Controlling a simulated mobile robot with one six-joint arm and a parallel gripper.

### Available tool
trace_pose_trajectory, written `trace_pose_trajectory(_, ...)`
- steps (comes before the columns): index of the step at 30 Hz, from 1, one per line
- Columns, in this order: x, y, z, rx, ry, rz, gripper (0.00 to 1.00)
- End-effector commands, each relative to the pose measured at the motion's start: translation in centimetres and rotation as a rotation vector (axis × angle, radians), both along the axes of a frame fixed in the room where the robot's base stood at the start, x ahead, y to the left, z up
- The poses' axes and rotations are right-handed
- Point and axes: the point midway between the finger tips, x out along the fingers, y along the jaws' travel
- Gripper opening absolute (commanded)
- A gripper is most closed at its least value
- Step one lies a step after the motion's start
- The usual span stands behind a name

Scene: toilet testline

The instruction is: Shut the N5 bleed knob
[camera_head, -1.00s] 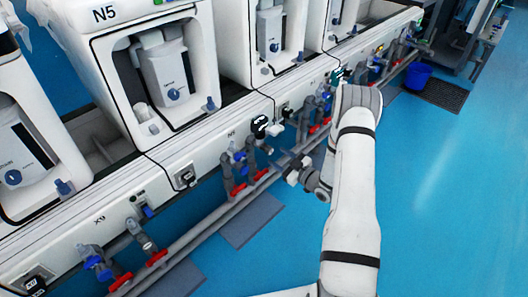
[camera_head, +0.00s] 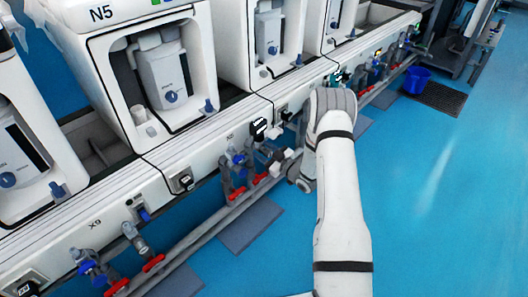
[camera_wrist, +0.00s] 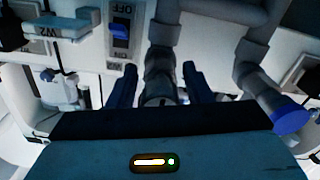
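Which part is the bleed knob I cannot tell for sure. My gripper (camera_head: 279,158) is close to the bench front, just right of these pipes. In the wrist view its two dark fingers (camera_wrist: 158,86) stand apart, on either side of a dark grey fitting. Contact cannot be told. A blue knob (camera_wrist: 290,118) shows at the right there.
In the wrist view a blue OFF/ON switch (camera_wrist: 119,31) sits beyond the fingers, and grey pipes (camera_wrist: 253,45) run at right. A long grey rail (camera_head: 205,222) runs along the bench. The blue floor (camera_head: 440,190) at right is clear; a blue bucket (camera_head: 417,79) stands farther back.

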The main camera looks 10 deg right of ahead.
Motion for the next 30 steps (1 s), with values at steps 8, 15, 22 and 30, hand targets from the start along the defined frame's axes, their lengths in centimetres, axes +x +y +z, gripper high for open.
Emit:
trace_pose_trajectory(8, -0.02, 0.03, -0.02, 0.0, 0.0, 0.001, 0.22)
trace_pose_trajectory(15, -0.02, 0.06, -0.03, 0.0, 0.0, 0.001, 0.06)
trace_pose_trajectory(22, -0.03, 0.09, -0.01, 0.023, 0.017, 0.001, 0.06)
trace_pose_trajectory(30, -0.05, 0.16, -0.01, 0.142, 0.104, 0.002, 0.06)
